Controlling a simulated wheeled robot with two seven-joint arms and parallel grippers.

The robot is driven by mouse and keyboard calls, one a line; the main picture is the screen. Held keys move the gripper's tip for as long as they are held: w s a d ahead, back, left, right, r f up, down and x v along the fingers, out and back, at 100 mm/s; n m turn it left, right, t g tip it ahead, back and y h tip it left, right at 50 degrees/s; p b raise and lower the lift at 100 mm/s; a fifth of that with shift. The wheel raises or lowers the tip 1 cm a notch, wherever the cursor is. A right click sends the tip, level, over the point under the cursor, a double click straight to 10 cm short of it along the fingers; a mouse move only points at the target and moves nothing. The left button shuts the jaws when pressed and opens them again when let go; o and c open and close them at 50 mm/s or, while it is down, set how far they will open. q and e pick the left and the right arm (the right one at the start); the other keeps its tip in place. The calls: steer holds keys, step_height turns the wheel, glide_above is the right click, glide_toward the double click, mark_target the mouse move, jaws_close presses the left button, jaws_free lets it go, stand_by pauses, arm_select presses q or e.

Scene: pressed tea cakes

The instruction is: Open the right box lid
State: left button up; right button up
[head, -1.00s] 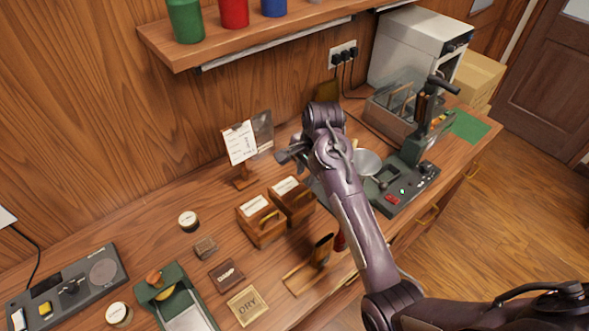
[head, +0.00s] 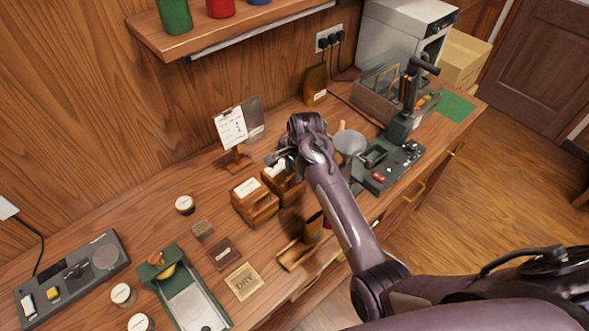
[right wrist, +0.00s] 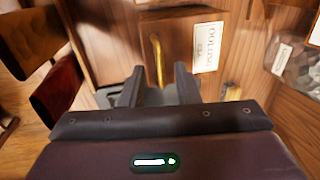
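Two small wooden boxes with white labels stand side by side on the workbench in the head view. The left box (head: 255,207) is in clear sight. The right box (head: 286,187) is partly hidden behind my right gripper (head: 275,159), which is just above it. In the right wrist view, my right gripper (right wrist: 158,84) is open, its two dark fingers pointing at a brass handle (right wrist: 157,60) on a wooden lid (right wrist: 181,45) with a white label. The handle is between the fingers' lines, without visible grip. The lid looks closed. My left gripper is not in view.
A wooden stand (head: 300,252) is close below my right forearm. A card holder (head: 231,130) stands behind the boxes. A metal funnel (head: 350,145) and a dark press (head: 398,150) are to the right. A shelf (head: 230,30) overhangs the back.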

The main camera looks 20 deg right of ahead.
steer(key=shift+w, duration=0.1)
jaws_close()
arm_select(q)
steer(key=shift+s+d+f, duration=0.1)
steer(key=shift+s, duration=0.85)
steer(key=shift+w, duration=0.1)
arm_select(e)
steer(key=shift+r, duration=0.1)
